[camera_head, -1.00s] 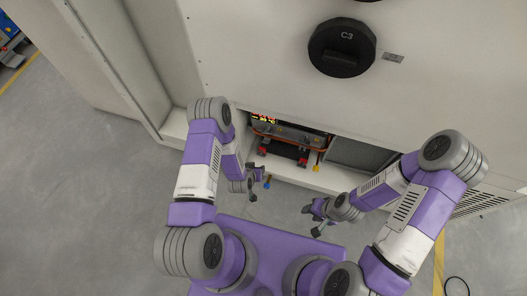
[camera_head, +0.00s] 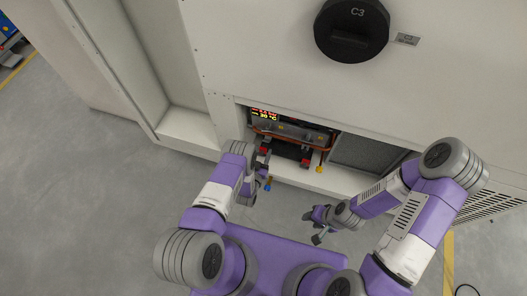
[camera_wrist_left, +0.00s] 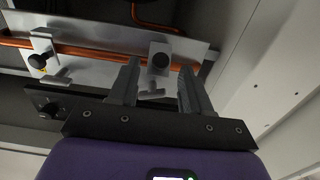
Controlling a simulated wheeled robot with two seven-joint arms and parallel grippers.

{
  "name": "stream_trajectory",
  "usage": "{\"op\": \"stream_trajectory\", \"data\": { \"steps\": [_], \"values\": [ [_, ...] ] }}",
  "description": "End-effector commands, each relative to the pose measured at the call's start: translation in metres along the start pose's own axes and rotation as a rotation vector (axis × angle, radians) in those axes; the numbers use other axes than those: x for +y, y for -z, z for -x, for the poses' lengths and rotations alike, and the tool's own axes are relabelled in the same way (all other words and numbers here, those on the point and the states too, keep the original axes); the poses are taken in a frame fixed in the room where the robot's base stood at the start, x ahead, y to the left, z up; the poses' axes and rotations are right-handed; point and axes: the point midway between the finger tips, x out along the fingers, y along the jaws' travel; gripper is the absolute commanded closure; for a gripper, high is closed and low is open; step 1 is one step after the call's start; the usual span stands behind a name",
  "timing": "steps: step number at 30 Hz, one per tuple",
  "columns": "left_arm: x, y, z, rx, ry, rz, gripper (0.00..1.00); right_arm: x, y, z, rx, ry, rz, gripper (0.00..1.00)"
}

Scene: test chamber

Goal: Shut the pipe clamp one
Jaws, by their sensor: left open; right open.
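Two pipe clamps show in the left wrist view, each a metal bracket with a black knob, by a copper pipe (camera_wrist_left: 100,50). One clamp (camera_wrist_left: 159,55) is beyond the gap between my left fingertips; the other clamp (camera_wrist_left: 42,55) is further left. I cannot tell which is clamp one, nor whether either is shut. My left gripper (camera_wrist_left: 160,75) is open and empty, close to the nearer clamp but seemingly apart from it. In the head view my left gripper (camera_head: 262,160) is at the left end of the niche. My right gripper (camera_head: 314,222) is open and empty, in front of the niche.
A black C3 knob (camera_head: 351,30) sits above.

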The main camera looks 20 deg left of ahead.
Motion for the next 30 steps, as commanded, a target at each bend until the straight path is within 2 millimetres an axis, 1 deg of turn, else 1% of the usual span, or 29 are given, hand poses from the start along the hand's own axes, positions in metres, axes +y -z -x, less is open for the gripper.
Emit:
{"op": "stream_trajectory", "data": {
  "steps": [1, 5, 14, 18, 23, 24, 30],
  "values": [
    [0.000, -0.002, -0.006, 0.001, 0.000, 0.000, 0.52, 0.002, 0.000, -0.004, 0.000, 0.000, 0.000, 0.57],
    [0.000, -0.001, -0.016, 0.000, 0.001, 0.000, 0.52, 0.002, 0.000, -0.006, 0.000, 0.000, 0.000, 0.57],
    [0.000, 0.000, -0.018, -0.002, 0.001, 0.000, 0.52, 0.002, 0.000, -0.006, 0.000, 0.000, 0.000, 0.57],
    [0.000, 0.000, -0.018, -0.002, 0.001, 0.000, 0.73, 0.002, 0.000, -0.006, 0.000, 0.000, 0.000, 0.57],
    [0.000, 0.000, -0.018, -0.003, 0.001, 0.000, 0.98, 0.002, 0.000, -0.006, 0.000, 0.000, 0.000, 0.57],
    [0.000, 0.000, -0.018, -0.003, 0.001, 0.000, 1.00, 0.002, 0.000, -0.006, 0.000, 0.000, 0.000, 0.57],
    [0.000, 0.001, -0.018, -0.013, 0.001, 0.000, 1.00, 0.001, 0.000, -0.004, 0.000, 0.000, 0.000, 0.57]
  ]
}}
